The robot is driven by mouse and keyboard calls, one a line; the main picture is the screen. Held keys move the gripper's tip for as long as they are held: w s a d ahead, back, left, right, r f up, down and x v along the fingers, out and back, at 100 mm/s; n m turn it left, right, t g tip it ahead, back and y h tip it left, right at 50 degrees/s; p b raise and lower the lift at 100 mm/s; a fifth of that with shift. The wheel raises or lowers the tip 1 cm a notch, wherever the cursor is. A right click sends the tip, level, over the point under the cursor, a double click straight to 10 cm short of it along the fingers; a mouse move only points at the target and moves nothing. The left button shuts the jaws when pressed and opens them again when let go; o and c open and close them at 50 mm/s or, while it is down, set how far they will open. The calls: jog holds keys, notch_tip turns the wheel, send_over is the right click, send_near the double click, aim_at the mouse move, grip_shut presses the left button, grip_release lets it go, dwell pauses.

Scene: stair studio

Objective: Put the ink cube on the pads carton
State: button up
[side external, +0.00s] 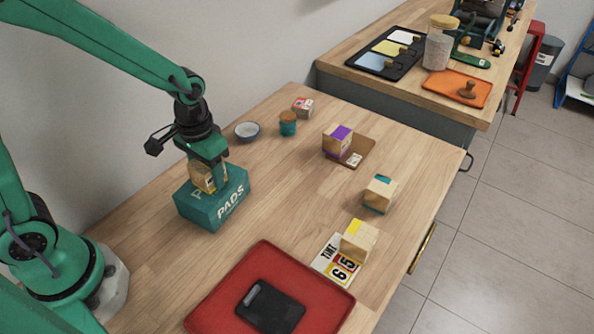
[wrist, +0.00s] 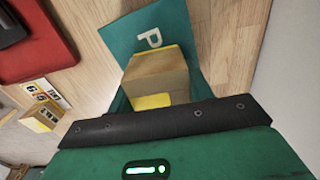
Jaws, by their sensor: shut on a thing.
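The ink cube (side external: 203,178) is a light wooden block with a yellow part and a dark mark too small to read. My gripper (side external: 212,172) is shut on it, pointing down over the teal pads carton (side external: 227,207). In the wrist view the cube (wrist: 160,72) is at the jaws, with the carton top (wrist: 185,20) and its white letter P behind it. The cube is over the carton's top, at or very close to it; I cannot tell whether they touch. My jaws hide part of the cube and part of the PADS lettering.
A bowl (side external: 247,131) and jar (side external: 288,124) stand behind. A red tray (side external: 215,300) lies in front.

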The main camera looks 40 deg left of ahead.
jog(key=shift+f, duration=0.15)
jog(key=o, duration=1)
notch_tip(320, 180, up, 12)
jog(key=shift+r, duration=0.2)
jog(key=shift+s, duration=0.1)
dwell(0.5)
jog(key=s+a+r+t, duration=0.4)
jog(key=s+r+t, duration=0.1)
jog(key=s, duration=0.4)
jog(key=shift+a+t, duration=0.25)
jog(key=shift+t, duration=0.05)
